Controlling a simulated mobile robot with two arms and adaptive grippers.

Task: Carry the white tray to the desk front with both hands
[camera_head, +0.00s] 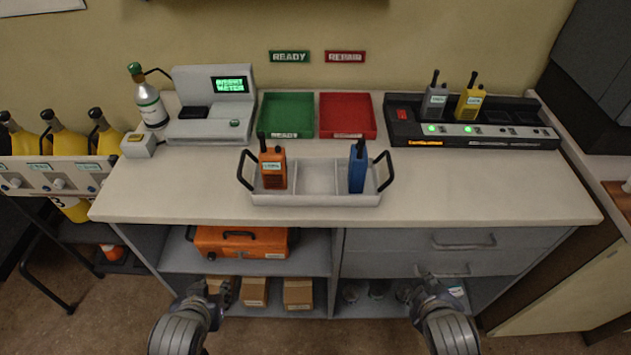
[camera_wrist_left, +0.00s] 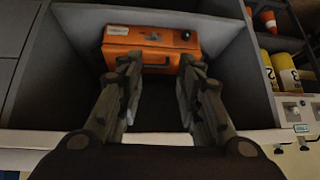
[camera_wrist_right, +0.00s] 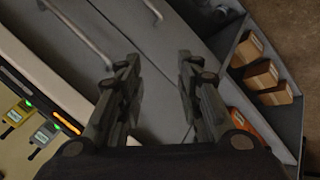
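The white tray (camera_head: 316,198) stands on the desk top near the middle of its front edge, with a black handle at each end. An orange radio (camera_head: 272,170) stands in its left compartment and a blue radio (camera_head: 357,170) in its right one; the middle compartment is empty. My left gripper (camera_head: 222,292) is low in front of the desk, left of the tray; in the left wrist view its fingers (camera_wrist_left: 158,75) are apart with nothing between them. My right gripper (camera_head: 425,287) is low in front of the drawers, right of the tray; its fingers (camera_wrist_right: 158,65) are apart and empty.
Behind the tray are a green bin (camera_head: 286,116), a red bin (camera_head: 347,116) and a radio charger (camera_head: 470,134). A tester (camera_head: 212,104) stands at the back left. Below are an orange case (camera_head: 241,243), cardboard boxes (camera_head: 254,291) and drawers (camera_head: 449,250). The desk top (camera_head: 480,190) right of the tray is clear.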

